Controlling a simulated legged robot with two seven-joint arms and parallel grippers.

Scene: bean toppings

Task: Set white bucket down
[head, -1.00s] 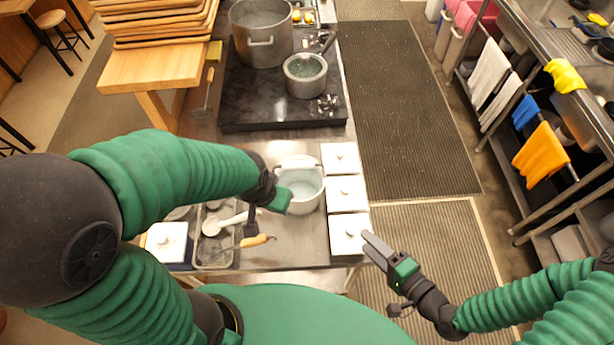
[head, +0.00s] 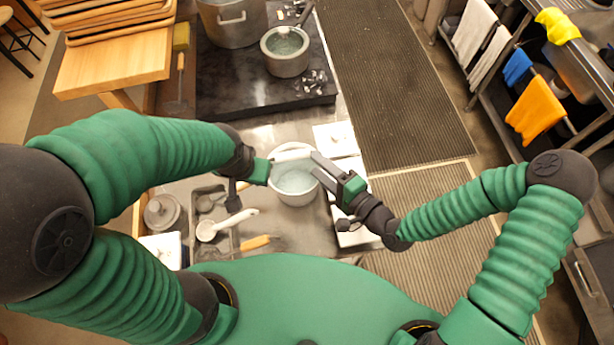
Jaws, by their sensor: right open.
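The white bucket (head: 294,198) is upright over the metal counter, its light interior facing up. Whether its base touches the counter is unclear. A pale handle piece (head: 291,154) shows at its far rim. My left gripper (head: 267,173) is at the bucket's left rim. Its fingers are mostly hidden, so its grip cannot be told. My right gripper (head: 316,164) is open, with its fingers at the right rim of the bucket, partly over it.
White lidded containers (head: 335,137) stand in a row right of the bucket, partly behind my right gripper. A ladle (head: 226,224) and tray lie at the left. A dark slab (head: 235,92) with a large pot (head: 232,27) and a smaller pot (head: 286,62) is beyond.

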